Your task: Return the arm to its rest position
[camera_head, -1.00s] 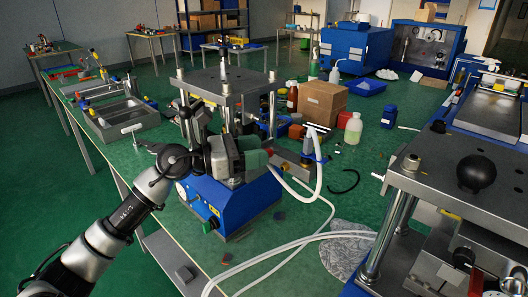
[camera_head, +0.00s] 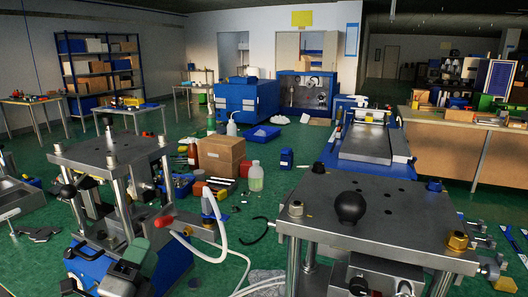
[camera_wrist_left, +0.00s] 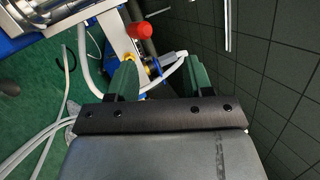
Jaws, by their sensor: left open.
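My left gripper (camera_head: 138,262) shows at the bottom left of the head view, in front of the left press (camera_head: 108,150) with its grey top plate, posts and blue base. In the left wrist view the two green fingers of my left gripper (camera_wrist_left: 160,80) stand apart with nothing held between them. A red knob (camera_wrist_left: 139,31) and a white hose (camera_wrist_left: 95,75) lie beyond the fingers there. My right gripper is in neither view.
A second press with a black ball knob (camera_head: 351,207) fills the lower right. A cardboard box (camera_head: 222,156), a pale green bottle (camera_head: 256,177) and a blue bottle (camera_head: 287,159) stand behind. Open green floor (camera_head: 180,122) lies farther back.

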